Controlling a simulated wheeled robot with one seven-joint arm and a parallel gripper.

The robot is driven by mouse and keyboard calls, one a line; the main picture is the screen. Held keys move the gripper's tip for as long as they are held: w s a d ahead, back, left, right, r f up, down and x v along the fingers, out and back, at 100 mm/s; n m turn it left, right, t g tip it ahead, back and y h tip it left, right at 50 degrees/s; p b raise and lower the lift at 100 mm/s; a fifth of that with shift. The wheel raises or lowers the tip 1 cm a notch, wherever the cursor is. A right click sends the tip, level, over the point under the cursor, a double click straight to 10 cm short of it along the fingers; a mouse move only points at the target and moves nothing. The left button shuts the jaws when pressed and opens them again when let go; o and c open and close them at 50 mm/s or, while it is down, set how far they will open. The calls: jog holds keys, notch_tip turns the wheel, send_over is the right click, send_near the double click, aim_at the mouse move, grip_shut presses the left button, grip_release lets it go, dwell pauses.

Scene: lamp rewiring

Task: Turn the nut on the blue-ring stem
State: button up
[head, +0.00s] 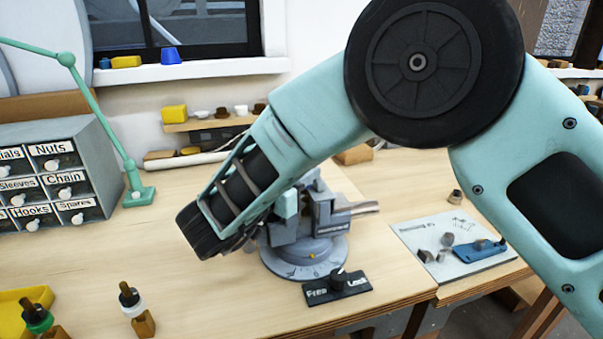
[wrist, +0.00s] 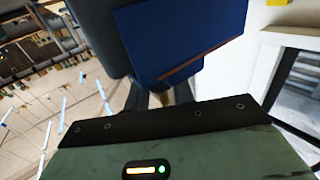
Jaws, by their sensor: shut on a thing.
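In the wrist view my gripper (wrist: 168,99) is shut, with a small brass-coloured piece (wrist: 185,93) at its fingers. A large dark blue block (wrist: 185,40) fills the view just beyond. In the head view my wrist hangs at the near left side of the grey vise (head: 318,208), and my fingers are hidden behind it. The blue-ring stem and its nut cannot be made out in the head view. The vise stands on a round grey base (head: 300,268).
A black Free/Lock plate (head: 320,295) lies before the vise. A white-ring stem (head: 131,302) and a green-ring stem (head: 38,318) stand front left, near a yellow tray (head: 12,305). A drawer cabinet (head: 98,135) and green lamp (head: 139,196) stand left. A mat with small parts (head: 415,232) lies right.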

jog(key=o, duration=0.9)
jog(key=shift+w+r, duration=0.1)
jog(key=shift+r, duration=0.15)
jog(key=shift+o, duration=0.4)
jog(key=shift+f, duration=0.1)
notch_tip(320, 180, up, 10)
jog(key=shift+b, duration=0.85)
